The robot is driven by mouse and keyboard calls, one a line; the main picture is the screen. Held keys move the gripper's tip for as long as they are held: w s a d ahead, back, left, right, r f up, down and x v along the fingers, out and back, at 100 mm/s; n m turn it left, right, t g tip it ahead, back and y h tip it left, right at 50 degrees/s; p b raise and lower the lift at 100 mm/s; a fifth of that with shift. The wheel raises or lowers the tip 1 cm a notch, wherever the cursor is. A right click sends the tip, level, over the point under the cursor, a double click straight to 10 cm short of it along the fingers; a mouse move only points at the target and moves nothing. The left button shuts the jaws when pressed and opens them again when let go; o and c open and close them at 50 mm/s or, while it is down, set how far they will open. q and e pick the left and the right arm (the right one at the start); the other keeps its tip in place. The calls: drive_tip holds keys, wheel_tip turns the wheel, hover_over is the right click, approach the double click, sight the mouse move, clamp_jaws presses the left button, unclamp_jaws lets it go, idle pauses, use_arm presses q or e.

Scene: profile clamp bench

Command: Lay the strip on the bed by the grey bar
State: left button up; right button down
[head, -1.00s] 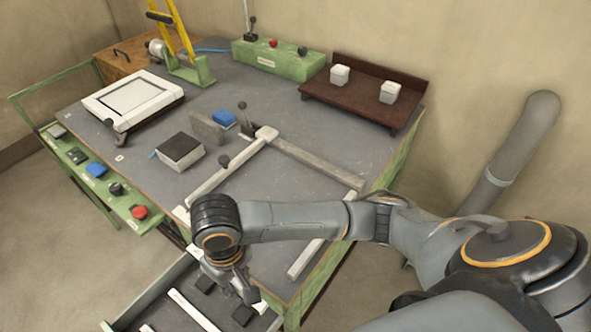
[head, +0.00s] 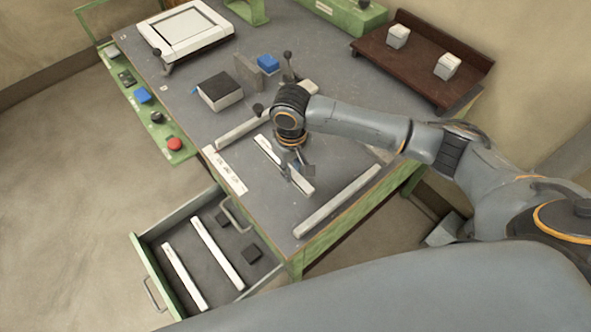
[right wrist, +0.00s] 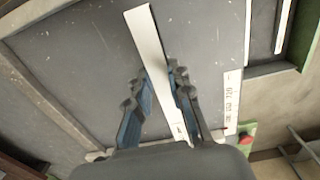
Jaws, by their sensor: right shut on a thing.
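My right gripper (head: 297,172) is over the dark bench top, its fingers shut on a white strip (head: 268,150). The strip runs slantwise between the fingers; in the right wrist view the strip (right wrist: 147,40) sticks out well past the fingertips (right wrist: 163,78). I cannot tell whether it touches the surface. A grey bar (head: 240,131) of the clamp frame lies behind and left of the gripper; the arm hides part of the frame. Another pale bar (head: 338,200) lies along the bench's front right edge, apart from the strip. My left gripper is not in view.
An open drawer (head: 147,262) at the front left holds two white strips (head: 217,252) and small dark blocks. A printed label (head: 225,170) lies on the bench edge. A black-topped box (head: 220,89), a blue block (head: 268,63) and a brown tray (head: 425,68) stand farther back.

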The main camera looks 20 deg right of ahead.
drive_tip(key=shift+w+d+f, duration=0.3)
drive_tip(key=shift+w+f, duration=0.05)
drive_tip(key=shift+f, duration=0.2)
drive_tip(key=shift+w+d+f, duration=0.25)
drive_tip(key=shift+w+f, duration=0.05)
drive_tip(key=shift+f, duration=0.2)
wheel_tip(320, 180, down, 3)
drive_tip(key=shift+f+p, duration=0.15)
drive_tip(key=shift+p, duration=0.65)
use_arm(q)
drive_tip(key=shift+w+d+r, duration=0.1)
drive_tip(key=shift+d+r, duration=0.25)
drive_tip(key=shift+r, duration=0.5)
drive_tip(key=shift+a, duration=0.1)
use_arm(e)
drive_tip(key=c, duration=1.2)
unclamp_jaws()
drive_tip(key=shift+f, duration=0.1)
use_arm(q)
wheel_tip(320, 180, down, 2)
drive_tip(key=b, duration=0.2)
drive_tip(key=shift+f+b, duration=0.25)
drive_tip(key=shift+b, duration=0.05)
use_arm(e)
wheel_tip(320, 180, up, 12)
drive_tip(key=shift+r, duration=0.15)
